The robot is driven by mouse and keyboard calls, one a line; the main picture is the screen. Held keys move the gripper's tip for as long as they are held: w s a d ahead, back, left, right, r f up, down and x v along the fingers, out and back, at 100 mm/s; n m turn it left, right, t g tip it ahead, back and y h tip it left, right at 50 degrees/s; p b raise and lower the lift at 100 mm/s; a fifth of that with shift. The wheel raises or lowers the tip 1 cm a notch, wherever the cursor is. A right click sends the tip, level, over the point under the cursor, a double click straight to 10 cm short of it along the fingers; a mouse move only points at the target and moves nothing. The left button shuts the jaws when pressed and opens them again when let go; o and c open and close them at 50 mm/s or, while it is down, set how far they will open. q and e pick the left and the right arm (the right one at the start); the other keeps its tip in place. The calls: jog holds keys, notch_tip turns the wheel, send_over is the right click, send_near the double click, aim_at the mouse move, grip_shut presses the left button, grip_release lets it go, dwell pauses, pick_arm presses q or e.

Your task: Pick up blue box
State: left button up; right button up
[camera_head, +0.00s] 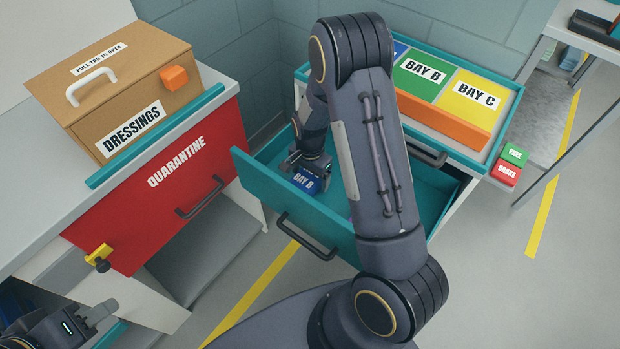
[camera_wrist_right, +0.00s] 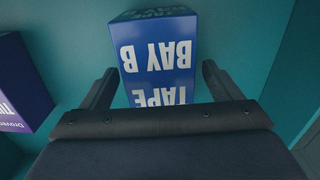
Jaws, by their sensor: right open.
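The blue box (camera_head: 306,182) labelled BAY B sits inside the open teal drawer (camera_head: 298,217). In the right wrist view the blue box (camera_wrist_right: 155,55) shows the words TAPE and BAY B upside down. My right gripper (camera_head: 308,166) reaches down into the drawer at the box. In the wrist view its two fingers (camera_wrist_right: 158,72) are apart, one on each side of the box's near end, with gaps visible. My left gripper (camera_head: 88,318) is at the bottom left of the head view, away from the drawer; its fingertips are not clear.
A blue-purple box (camera_wrist_right: 20,85) lies left of the blue box in the wrist view. The drawer walls are close around. Bay B (camera_head: 424,75) and Bay C (camera_head: 472,98) panels top the cabinet. A dressings box (camera_head: 120,85) stands above the red quarantine drawer (camera_head: 165,190).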

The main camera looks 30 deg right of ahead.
jog(key=shift+c, duration=0.4)
jog(key=c, duration=1.1)
